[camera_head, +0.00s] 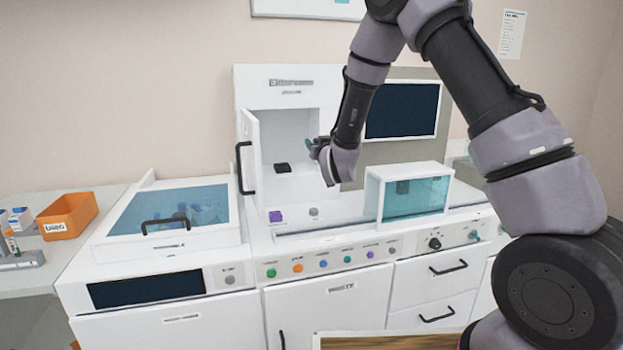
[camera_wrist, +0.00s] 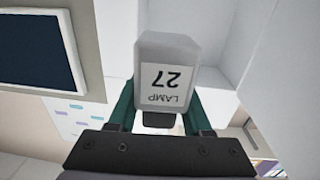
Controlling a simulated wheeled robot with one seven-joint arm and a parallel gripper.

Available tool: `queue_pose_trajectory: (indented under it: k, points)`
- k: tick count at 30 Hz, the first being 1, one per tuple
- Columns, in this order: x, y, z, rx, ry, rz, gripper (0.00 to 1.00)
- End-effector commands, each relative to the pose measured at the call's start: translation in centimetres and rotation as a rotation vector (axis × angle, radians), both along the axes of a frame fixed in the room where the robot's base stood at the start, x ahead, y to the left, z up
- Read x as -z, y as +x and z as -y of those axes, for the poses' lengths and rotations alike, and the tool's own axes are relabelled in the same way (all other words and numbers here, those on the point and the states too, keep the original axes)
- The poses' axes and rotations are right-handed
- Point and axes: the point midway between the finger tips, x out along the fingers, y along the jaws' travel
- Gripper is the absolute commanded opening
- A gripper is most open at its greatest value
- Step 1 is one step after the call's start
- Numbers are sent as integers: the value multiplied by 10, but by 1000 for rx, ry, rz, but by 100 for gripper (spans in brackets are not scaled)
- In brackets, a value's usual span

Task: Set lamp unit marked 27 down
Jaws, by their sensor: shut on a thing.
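The lamp unit marked 27 (camera_wrist: 168,72) is a pale grey block with a label that reads upside down in the wrist view. My gripper (camera_wrist: 158,118) is shut on it, with a green finger at each side. In the head view my gripper (camera_head: 318,148) is at the right side of the open white cabinet bay (camera_head: 290,137). The lamp unit cannot be made out there. A small black block (camera_head: 283,168) sits on the floor inside the bay. The wrist view shows pale walls of a recess around the lamp unit.
The bay's door (camera_head: 249,150) stands open on the left. A teal-windowed box (camera_head: 410,192) is to the right on the counter. A blue-lidded compartment (camera_head: 170,210) and an orange bin (camera_head: 67,215) are at left. A dark screen (camera_head: 402,110) is behind the arm.

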Motion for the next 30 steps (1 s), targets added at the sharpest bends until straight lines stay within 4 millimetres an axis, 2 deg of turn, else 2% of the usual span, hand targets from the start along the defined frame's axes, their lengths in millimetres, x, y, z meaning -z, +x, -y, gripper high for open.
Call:
queue_pose_trajectory:
  k: [7,11,12,15,18,23,30]
  points:
    - [5,8,78,67,-1,-2,0]
    - [10,14,144,124,-1,-2,0]
    - [11,16,166,141,-2,-1,0]
    - [14,21,211,178,0,-1,0]
    - [17,24,243,202,0,-1,0]
    - [19,27,275,227,0,-1,0]
    - [18,27,271,223,1,0,0]
